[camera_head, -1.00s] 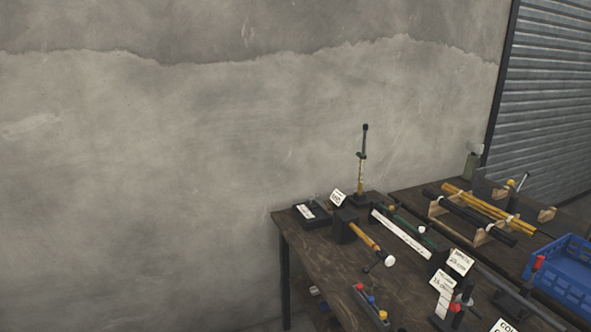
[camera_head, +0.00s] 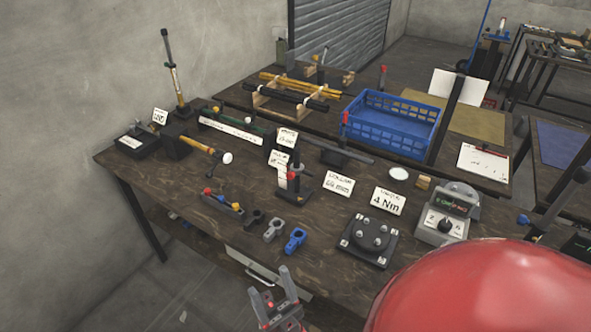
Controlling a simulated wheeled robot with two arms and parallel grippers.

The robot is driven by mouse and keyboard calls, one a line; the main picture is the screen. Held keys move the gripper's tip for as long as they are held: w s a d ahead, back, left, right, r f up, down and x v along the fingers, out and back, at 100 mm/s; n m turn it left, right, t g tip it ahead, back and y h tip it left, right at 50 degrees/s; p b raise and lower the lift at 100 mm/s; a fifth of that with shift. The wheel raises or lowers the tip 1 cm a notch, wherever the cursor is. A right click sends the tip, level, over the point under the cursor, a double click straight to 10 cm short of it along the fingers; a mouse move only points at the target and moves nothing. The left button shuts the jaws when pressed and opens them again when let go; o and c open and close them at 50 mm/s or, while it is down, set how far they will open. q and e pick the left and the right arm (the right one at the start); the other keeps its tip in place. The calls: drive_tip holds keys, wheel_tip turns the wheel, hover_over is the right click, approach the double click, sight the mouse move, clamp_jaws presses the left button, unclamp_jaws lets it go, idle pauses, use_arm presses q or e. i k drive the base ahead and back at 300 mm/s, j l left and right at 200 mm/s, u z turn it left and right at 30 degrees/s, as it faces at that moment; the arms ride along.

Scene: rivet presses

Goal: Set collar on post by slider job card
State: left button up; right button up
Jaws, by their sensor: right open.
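Three clamp-like collars lie near the bench's front edge: a black one (camera_head: 254,218), a grey one (camera_head: 273,230) and a blue one (camera_head: 296,241). Behind them a short dark post (camera_head: 296,172) stands upright on a base, with a dark cross piece and some red on it. A card reading 60 mm (camera_head: 339,184) and a card reading 4 Nm (camera_head: 388,201) stand to its right. A long white strip (camera_head: 230,131) with a green bar lies further back. My right gripper (camera_head: 270,284) is open and empty, in front of the bench edge, apart from the collars. My left gripper is not in view.
A tall thin post (camera_head: 173,78) stands at the far left. A blue crate (camera_head: 392,128) sits on the bench behind. A dial box (camera_head: 446,214) and a black plate with knobs (camera_head: 367,240) stand at the right. A drawer (camera_head: 268,272) is under the front edge.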

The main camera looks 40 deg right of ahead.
sight(301, 171)
drive_tip(key=z, duration=1.4)
